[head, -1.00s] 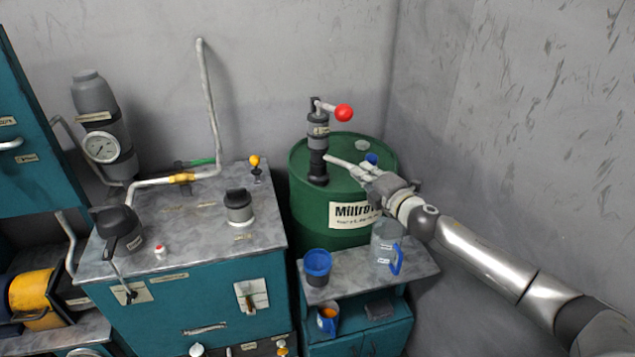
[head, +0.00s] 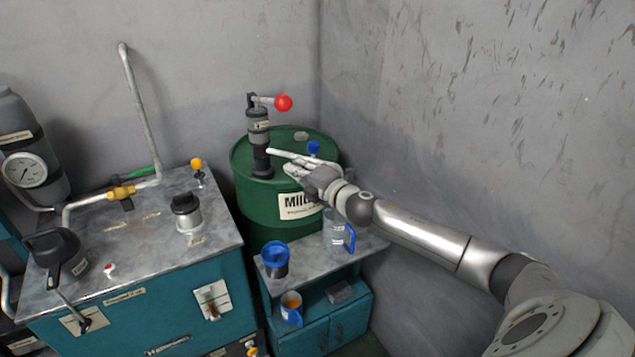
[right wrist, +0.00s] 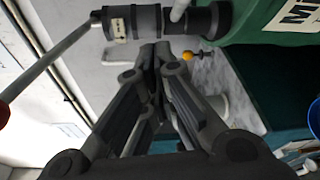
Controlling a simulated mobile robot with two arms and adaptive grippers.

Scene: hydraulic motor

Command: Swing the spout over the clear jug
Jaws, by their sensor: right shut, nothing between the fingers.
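The spout (head: 283,154) is a pale pipe coming out to the right from the dark hand pump (head: 259,130) on top of the green drum (head: 245,205). The clear jug (head: 334,232), with a blue handle, stands on the low bench in front of the drum. My right gripper (head: 290,170) is shut and empty, just in front of the spout; I cannot tell whether they touch. In the right wrist view its closed fingertips (right wrist: 157,55) are below the pump body (right wrist: 147,22) and the short visible piece of spout (right wrist: 180,10). My left gripper is out of view.
The pump handle has a red knob (head: 284,102). A blue funnel-topped cup (head: 275,258) stands left of the jug, and a mug (head: 291,306) is on the shelf below. A teal cabinet (head: 150,300) with pipework is at left. A bare wall is close on the right.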

